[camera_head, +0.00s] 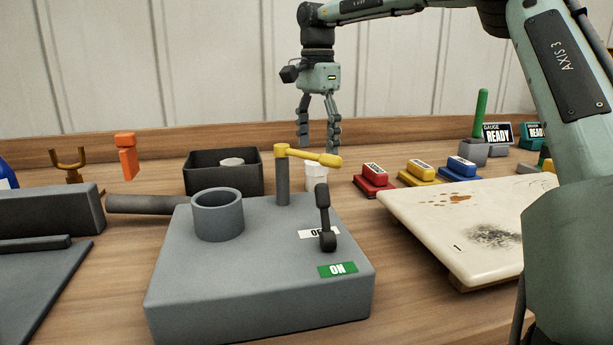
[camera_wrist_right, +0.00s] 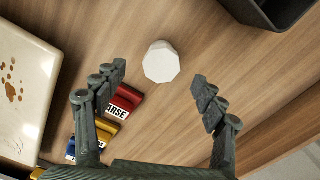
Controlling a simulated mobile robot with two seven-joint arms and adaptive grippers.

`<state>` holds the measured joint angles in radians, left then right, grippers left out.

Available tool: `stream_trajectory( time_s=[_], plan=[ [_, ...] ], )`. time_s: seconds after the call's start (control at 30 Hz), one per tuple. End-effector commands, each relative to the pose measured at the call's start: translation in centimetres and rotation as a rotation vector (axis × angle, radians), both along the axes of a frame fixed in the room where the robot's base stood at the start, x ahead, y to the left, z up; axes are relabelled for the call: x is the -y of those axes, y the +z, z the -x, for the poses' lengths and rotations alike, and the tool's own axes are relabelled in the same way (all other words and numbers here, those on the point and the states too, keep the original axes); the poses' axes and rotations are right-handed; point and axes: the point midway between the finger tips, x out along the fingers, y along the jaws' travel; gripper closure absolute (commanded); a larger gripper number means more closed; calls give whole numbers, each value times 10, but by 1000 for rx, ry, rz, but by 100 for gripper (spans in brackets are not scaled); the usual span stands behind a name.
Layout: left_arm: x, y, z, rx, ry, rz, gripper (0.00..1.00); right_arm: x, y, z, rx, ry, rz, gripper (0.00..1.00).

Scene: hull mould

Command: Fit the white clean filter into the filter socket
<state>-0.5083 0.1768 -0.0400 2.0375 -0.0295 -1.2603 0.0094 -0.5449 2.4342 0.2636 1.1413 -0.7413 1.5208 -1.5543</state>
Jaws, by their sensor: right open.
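The white clean filter (camera_head: 316,179) stands on the table behind the grey machine, partly hidden by the yellow lever arm. It also shows as a white many-sided cup (camera_wrist_right: 161,62) in the right wrist view. The filter socket (camera_head: 217,216) looks to be the round grey open-topped cup on the grey machine block (camera_head: 250,290). My right gripper (camera_head: 318,147) points down above the filter, fingers apart and empty. In the right wrist view the filter lies ahead between the open fingertips (camera_wrist_right: 158,78), apart from both. My left gripper is out of view.
A yellow-armed lever (camera_head: 310,156) and a dark switch lever (camera_head: 323,220) rise from the machine. A dark bin (camera_head: 222,181) holds a pale round piece (camera_head: 232,162). Red (camera_head: 374,180), yellow (camera_head: 419,173) and blue (camera_head: 460,169) blocks stand right of the filter, behind a stained cream board (camera_head: 440,215).

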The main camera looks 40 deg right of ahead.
Motion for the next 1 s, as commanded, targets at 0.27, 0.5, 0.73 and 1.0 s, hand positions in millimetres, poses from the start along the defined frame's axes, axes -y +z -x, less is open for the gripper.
stream_trajectory(
  time_s=[0.27,0.5,0.73,1.0],
  plan=[
    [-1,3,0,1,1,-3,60,0,-37,-2,-1,-2,-2,30],
    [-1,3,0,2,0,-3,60,0,-64,-2,2,-3,-3,30],
    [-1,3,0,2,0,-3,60,0,-65,-2,3,-3,-4,30],
    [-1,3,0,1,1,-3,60,0,-64,-2,3,-4,-4,63]
  ],
)
